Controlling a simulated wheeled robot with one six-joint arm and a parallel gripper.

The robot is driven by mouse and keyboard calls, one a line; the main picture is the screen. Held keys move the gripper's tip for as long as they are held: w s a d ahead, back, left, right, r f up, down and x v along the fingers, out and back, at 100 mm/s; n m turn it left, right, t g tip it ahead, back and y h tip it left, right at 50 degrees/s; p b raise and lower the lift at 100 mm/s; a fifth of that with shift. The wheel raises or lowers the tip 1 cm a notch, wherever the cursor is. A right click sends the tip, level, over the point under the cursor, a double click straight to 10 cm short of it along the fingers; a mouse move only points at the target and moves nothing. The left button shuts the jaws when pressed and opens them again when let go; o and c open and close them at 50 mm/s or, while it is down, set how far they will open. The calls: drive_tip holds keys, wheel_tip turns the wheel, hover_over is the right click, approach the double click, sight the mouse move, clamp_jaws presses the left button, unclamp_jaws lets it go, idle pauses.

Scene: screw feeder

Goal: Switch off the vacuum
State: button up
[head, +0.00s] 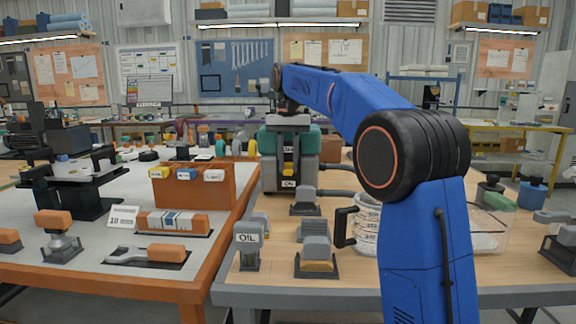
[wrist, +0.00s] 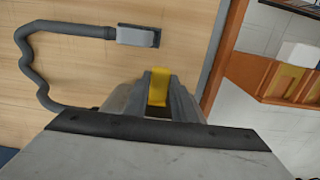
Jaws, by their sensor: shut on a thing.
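The vacuum (head: 306,144) is a grey and teal machine on the wooden table, in the middle of the head view. A small "ON" label shows low on its front. My gripper (head: 289,165) is at its front and covers part of it. In the wrist view, the grey fingers are closed around a yellow piece (wrist: 159,84), which looks like a switch or lever on the vacuum's front. Its lower part is hidden by the fingers and wrist. A grey hose (wrist: 38,70) runs from the vacuum to a grey nozzle (wrist: 135,36) on the table.
An orange bin rack (head: 194,187) stands on the white table to the left. My arm hides part of the right side.

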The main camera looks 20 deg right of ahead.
drive_tip(key=shift+w+r+g, duration=0.15)
drive_tip(key=shift+g, duration=0.25)
drive_tip(key=o, duration=1.1)
drive_tip(key=shift+c, duration=0.2)
